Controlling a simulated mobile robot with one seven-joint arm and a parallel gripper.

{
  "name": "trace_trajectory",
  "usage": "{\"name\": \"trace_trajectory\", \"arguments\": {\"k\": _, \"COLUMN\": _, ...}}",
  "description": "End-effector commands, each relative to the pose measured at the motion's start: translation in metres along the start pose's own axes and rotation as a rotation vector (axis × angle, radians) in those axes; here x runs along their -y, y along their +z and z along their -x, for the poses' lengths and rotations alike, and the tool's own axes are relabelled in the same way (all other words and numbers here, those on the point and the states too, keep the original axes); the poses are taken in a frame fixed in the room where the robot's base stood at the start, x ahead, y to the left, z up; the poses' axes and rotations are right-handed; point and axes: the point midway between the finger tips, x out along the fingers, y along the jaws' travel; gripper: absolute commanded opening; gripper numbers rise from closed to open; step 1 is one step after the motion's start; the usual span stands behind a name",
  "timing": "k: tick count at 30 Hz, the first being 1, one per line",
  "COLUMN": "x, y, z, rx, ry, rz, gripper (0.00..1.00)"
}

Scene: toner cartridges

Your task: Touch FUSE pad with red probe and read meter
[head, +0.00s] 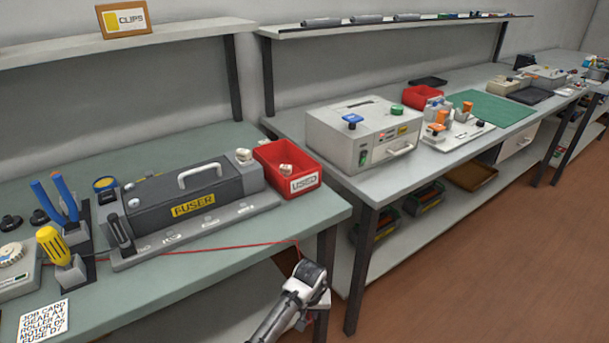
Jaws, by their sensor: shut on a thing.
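The dark fuser unit (160,208) with its yellow FUSER label lies on the left bench. A grey strip (262,203) along its front carries several small labelled pads; their words are too small to read, so I cannot tell which is FUSE. A red lead (225,246) runs along the bench, over its front edge, to my gripper (312,283). The gripper is low in front of the bench corner, apart from the pads. It is shut on the red probe, which my wrist hides along with the fingertips. A pale device with a dial (12,254), possibly the meter, is cut off at left; no reading shows.
A job card (45,318) lies at the front left. A yellow-handled tool (54,245) and blue-handled pliers (62,193) stand beside the fuser. A red USED bin (268,155) is at its right. A second bench (362,185) with a grey machine (345,130) stands right, across a narrow gap.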

Motion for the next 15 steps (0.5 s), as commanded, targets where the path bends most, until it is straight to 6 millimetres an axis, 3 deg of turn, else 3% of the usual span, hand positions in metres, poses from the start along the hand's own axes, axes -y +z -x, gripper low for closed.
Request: {"name": "trace_trajectory", "arguments": {"k": 15, "x": 0.011, "y": 0.015, "z": -0.008, "rx": 0.000, "ry": -0.002, "rz": 0.026, "gripper": 0.00}}
